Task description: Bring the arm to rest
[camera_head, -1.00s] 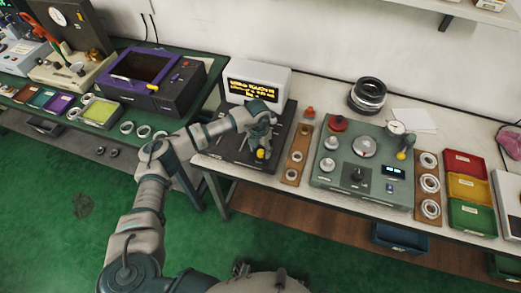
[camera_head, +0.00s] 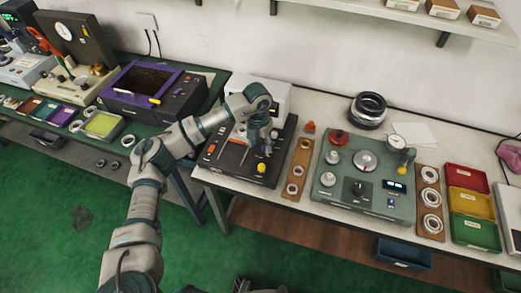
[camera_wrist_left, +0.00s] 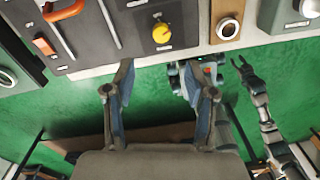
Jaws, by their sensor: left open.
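My left arm comes in from the bottom left of the head view, and its left gripper (camera_head: 264,143) points down over the dark panel (camera_head: 224,166), near its yellow knob (camera_head: 262,168). In the left wrist view the two left fingers (camera_wrist_left: 158,76) are apart with nothing between them. They show against the green floor, just below the panel's front edge and the yellow knob (camera_wrist_left: 161,33). My right gripper (camera_wrist_left: 245,68) shows at the right of the left wrist view, low in front of the bench, with its fingers apart and empty.
A brown ring strip (camera_head: 296,172) and a green-grey control station (camera_head: 338,205) stand right of the panel. Red, yellow and green trays (camera_head: 468,177) lie farther right. A white display box (camera_head: 277,92) is partly hidden behind my arm. The green floor (camera_head: 60,220) in front is clear.

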